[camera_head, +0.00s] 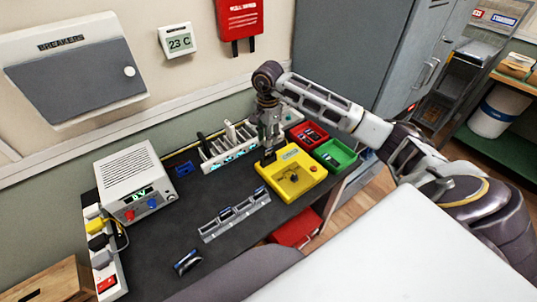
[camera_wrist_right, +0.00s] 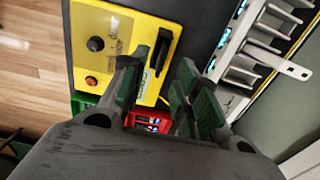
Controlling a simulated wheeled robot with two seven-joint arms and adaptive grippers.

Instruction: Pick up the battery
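My right gripper (camera_head: 268,148) points down beside the back-left edge of the yellow tester box (camera_head: 312,180). In the right wrist view its green-padded fingers (camera_wrist_right: 155,95) are apart, with nothing clearly held between them. A dark upright piece (camera_wrist_right: 158,52) stands at the edge of the yellow box, just beyond the fingertips; I cannot tell whether it is the battery. A small dark item with blue (camera_head: 187,262) lies alone on the front left of the dark table; its kind is unclear. No battery can be surely picked out. My left gripper is not in view.
A grey rack (camera_head: 235,215) lies mid-table. Red (camera_head: 309,135) and green (camera_head: 336,155) bins hold small items on the right. A power supply (camera_head: 136,180) stands at left. The table's front middle is mostly clear.

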